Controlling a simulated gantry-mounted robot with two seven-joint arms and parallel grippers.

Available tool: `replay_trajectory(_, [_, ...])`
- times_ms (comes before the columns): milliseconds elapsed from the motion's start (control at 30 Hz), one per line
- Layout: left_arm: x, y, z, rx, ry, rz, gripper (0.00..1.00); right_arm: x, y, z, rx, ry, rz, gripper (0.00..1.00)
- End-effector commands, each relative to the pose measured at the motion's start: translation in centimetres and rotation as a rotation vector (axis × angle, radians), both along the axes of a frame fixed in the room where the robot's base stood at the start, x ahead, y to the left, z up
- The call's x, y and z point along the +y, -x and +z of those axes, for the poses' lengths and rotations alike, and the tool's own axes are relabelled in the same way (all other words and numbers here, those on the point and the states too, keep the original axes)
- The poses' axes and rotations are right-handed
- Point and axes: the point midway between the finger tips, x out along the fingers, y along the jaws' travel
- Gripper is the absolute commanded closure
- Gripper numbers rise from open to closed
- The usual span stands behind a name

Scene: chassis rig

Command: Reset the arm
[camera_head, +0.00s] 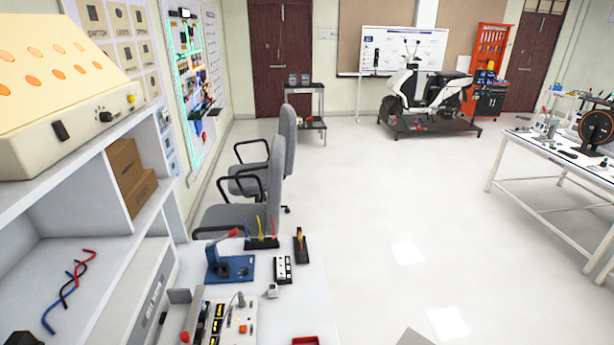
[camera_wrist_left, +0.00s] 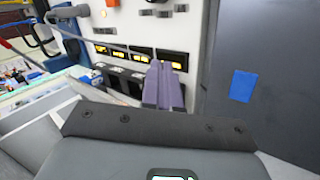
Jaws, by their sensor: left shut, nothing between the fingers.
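My left gripper (camera_wrist_left: 164,68) shows in the left wrist view, with its two purple-grey fingers together and nothing between them. The fingertips are in front of a white panel (camera_wrist_left: 120,20) with a row of black meters with yellow displays (camera_wrist_left: 143,54). Whether they touch the panel cannot be told. In the head view I cannot clearly make out the left gripper. A similar meter panel (camera_head: 240,318) lies on the white bench (camera_head: 295,295) there. My right gripper is in neither view.
A blue-based device (camera_head: 230,268), a tool holder (camera_head: 262,242) and a red tray (camera_head: 305,341) are on the bench. A shelf unit (camera_head: 85,235) stands at the left, with chairs (camera_head: 275,175) behind the bench. A grey surface (camera_wrist_left: 270,60) borders the panel at right. The floor beyond is open.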

Motion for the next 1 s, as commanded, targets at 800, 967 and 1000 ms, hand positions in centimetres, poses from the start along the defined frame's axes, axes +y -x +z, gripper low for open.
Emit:
replay_trajectory(800, [-6.3,32.1,9.7,0.189,-0.731,-1.422,1.0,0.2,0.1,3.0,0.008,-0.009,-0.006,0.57])
replay_trajectory(967, [-6.3,32.0,13.1,0.189,-0.73,-1.419,1.0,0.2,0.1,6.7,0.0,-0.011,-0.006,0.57])
replay_trajectory(1000, [-6.3,32.0,14.0,0.189,-0.73,-1.419,1.0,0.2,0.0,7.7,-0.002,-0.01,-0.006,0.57])
